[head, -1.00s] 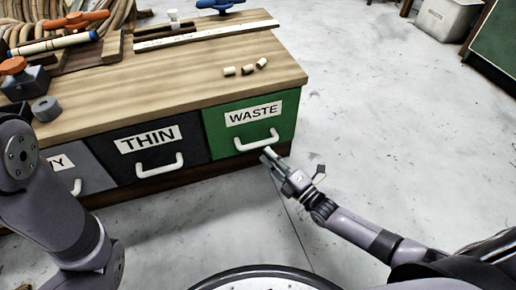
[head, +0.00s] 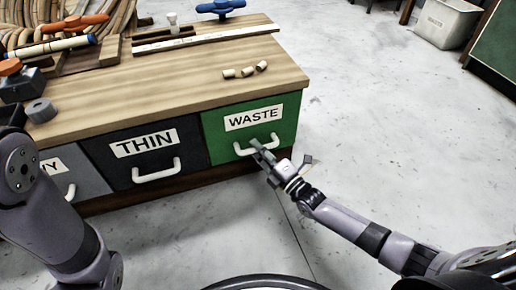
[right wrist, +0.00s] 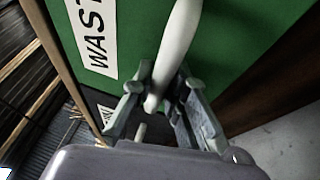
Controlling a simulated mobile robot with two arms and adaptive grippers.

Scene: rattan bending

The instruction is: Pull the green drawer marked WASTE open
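The green drawer marked WASTE (head: 224,148) is at the right end of the wooden bench, its front flush and shut. Its white bar handle (head: 272,140) is partly hidden by my right gripper (head: 259,153). In the right wrist view, the white handle (right wrist: 178,45) runs between the two fingers of my right gripper (right wrist: 165,90). The fingers stand apart on either side of it, and I see no clear grip on it. The green front (right wrist: 240,50) fills the space behind. My left arm shows at the left edge, but its gripper is out of view.
The dark THIN drawer (head: 115,165) and a grey drawer (head: 85,178) are to the left, both shut. Short rattan pieces (head: 246,71) lie on the bench top (head: 180,80). The concrete floor (head: 390,130) in front and to the right is clear.

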